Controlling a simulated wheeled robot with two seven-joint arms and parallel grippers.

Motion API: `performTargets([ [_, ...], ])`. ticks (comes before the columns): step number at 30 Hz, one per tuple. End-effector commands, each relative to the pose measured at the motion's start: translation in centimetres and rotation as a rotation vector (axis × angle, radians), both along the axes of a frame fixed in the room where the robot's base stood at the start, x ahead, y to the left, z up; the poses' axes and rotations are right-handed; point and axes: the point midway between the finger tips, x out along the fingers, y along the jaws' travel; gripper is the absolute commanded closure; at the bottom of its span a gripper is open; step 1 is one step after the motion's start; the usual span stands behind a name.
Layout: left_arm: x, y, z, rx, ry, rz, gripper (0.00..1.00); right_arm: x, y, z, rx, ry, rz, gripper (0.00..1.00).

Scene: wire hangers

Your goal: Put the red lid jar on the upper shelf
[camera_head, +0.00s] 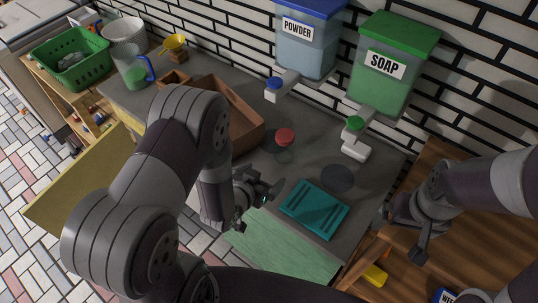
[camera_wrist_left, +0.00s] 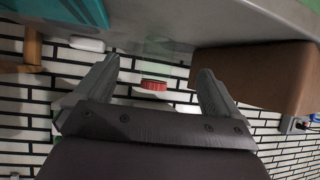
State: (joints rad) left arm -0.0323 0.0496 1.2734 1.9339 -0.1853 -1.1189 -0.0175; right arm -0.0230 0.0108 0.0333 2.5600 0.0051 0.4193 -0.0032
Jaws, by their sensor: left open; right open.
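The jar with the red lid (camera_head: 285,136) stands on the grey counter; its clear body is hard to make out. My left gripper (camera_head: 262,191) is open and empty, in front of the jar and apart from it. In the left wrist view, which is upside down, the red lid (camera_wrist_left: 154,85) shows beyond and between the open fingers (camera_wrist_left: 159,66). My right gripper (camera_head: 403,235) is open and empty at the right, over a wooden shelf unit (camera_head: 473,190). A lower level of this unit holds a yellow item (camera_head: 374,276); which board is the upper shelf is unclear.
A teal tray (camera_head: 314,208) lies right of my left gripper. A brown open box (camera_head: 240,115) stands left of the jar. The powder dispenser (camera_head: 307,45) and soap dispenser (camera_head: 388,75) hang on the wall behind. A green basket (camera_head: 70,62) is far left.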

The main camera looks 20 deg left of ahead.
Motion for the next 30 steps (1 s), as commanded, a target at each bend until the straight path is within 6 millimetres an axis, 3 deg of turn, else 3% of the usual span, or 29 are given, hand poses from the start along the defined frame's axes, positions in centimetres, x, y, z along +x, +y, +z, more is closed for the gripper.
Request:
performTargets([
  [3, 1.6, -0.4, 2.4, -0.025, -0.128, -0.007, 0.03, 0.0, 0.0, 0.0, 0.0, 0.0, 0.0, 0.01],
  [6, 2.6, -0.7, 2.9, -0.034, -0.168, -0.008, 0.03, 0.0, 0.0, 0.1, 0.0, 0.0, 0.0, 0.01],
  [12, 6.7, -1.7, 1.3, -0.034, -0.172, -0.009, 0.03, 0.0, 0.0, 0.3, 0.0, 0.0, 0.0, 0.01],
  [24, 12.5, -3.2, -0.7, -0.034, -0.17, -0.008, 0.03, 0.0, 0.0, 1.4, 0.0, 0.0, 0.0, 0.01],
  [30, 13.5, -3.5, -1.2, -0.033, -0.169, -0.007, 0.03, 0.0, 0.0, 1.4, 0.0, 0.0, 0.0, 0.01],
])
